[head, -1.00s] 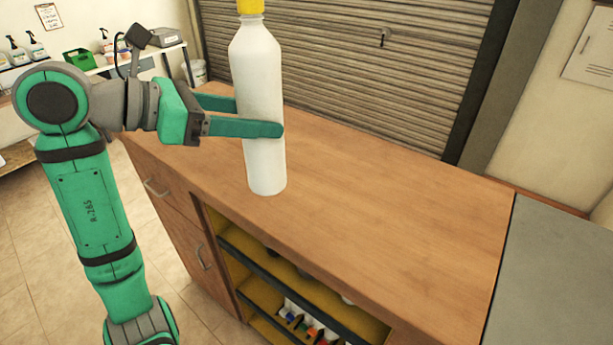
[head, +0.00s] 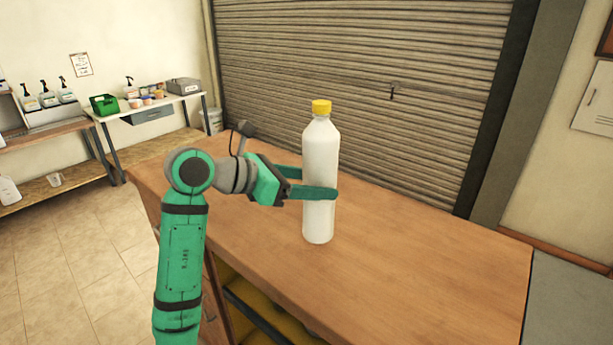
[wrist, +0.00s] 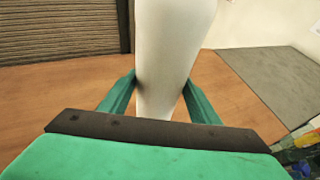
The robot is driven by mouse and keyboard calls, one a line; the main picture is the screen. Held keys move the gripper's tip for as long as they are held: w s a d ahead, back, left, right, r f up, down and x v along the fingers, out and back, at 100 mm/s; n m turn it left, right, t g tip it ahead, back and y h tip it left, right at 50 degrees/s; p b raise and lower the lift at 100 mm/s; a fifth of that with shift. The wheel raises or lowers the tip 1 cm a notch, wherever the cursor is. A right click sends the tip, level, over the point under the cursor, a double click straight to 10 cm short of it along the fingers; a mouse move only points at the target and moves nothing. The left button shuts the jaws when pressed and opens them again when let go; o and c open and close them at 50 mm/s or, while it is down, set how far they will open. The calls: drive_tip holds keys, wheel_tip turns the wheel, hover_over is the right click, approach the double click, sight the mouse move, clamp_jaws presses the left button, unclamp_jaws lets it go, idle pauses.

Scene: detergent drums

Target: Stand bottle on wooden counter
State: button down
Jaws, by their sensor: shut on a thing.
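The white bottle (head: 321,160) with a yellow cap is upright over the wooden counter (head: 430,265). My gripper (head: 314,192) is shut on the lower middle of the bottle, with one green finger in front and the other behind. In the wrist view the white bottle (wrist: 172,45) stands between the two green fingers of my gripper (wrist: 160,98), its top out of frame. The bottle's base looks at or very close to the counter top; I cannot tell whether it touches.
The counter top is clear around the bottle. A ribbed shutter (head: 350,70) stands behind it. A grey surface (head: 570,295) adjoins on the right. A white side table (head: 155,108) with a green crate (head: 103,104) and small containers is at the back left.

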drive_tip(key=shift+w+d+f, duration=0.1)
drive_tip(key=shift+w+f, duration=0.05)
drive_tip(key=shift+f, duration=0.55)
drive_tip(key=shift+w+d+f, duration=0.1)
drive_tip(key=shift+w+f, duration=0.05)
drive_tip(key=shift+f, duration=0.6)
drive_tip(key=shift+w+d+f, duration=0.1)
drive_tip(key=shift+w+f, duration=0.05)
drive_tip(key=shift+f, duration=0.55)
drive_tip(key=c, duration=0.6)
unclamp_jaws()
drive_tip(key=shift+c, duration=0.2)
drive_tip(key=v, duration=1.2)
drive_tip(key=shift+w, duration=0.1)
